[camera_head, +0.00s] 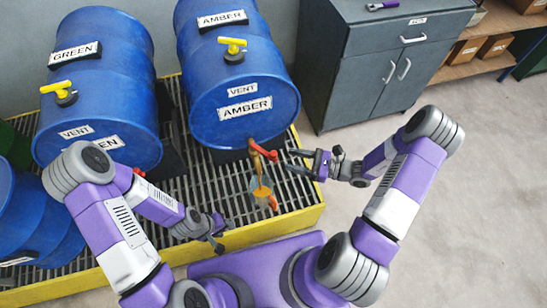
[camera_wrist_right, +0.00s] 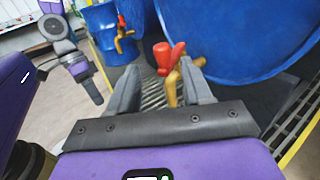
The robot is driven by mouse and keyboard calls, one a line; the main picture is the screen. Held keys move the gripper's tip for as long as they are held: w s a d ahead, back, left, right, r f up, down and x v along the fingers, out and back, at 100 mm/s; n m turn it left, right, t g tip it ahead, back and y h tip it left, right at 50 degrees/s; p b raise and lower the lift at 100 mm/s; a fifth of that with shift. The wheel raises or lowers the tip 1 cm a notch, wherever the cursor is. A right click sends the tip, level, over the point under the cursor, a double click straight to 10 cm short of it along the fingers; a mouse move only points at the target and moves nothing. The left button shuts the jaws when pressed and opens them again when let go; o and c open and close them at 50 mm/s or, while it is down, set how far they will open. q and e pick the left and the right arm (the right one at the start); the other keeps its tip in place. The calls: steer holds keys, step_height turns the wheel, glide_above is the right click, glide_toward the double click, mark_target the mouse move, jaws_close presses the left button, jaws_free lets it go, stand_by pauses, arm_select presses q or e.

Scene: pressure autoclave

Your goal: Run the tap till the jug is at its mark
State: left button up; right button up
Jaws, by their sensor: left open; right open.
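The front AMBER drum (camera_head: 245,105) lies on its side, and its brass tap (camera_head: 258,149) with a red handle (camera_head: 271,155) is low on its end. A clear jug (camera_head: 261,188) with an orange-red handle is below the tap, with amber colour in it. Its mark and exact level are too small to read, and I cannot tell whether liquid is flowing. My right gripper (camera_head: 303,163) is open, to the right of the tap. In the right wrist view, the red handle (camera_wrist_right: 168,57) shows beyond and between its open fingers. My left gripper (camera_head: 222,232) is open and empty, left of and nearer than the jug.
A slatted grate with a yellow rim (camera_head: 270,229) lies under the drums. The GREEN drum (camera_head: 98,95) is left, partly behind my left arm; another tap (camera_wrist_right: 122,33) shows in the wrist view. A grey cabinet (camera_head: 375,65) stands behind. Floor at the right is clear.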

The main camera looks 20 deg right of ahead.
mark_target(274, 153)
steer(key=b+x, duration=0.1)
steer(key=x, duration=0.6)
steer(key=shift+w+a+r, duration=0.1)
steer(key=shift+w+r, duration=0.1)
steer(key=shift+w, duration=0.05)
steer(key=shift+c, duration=0.5)
jaws_close()
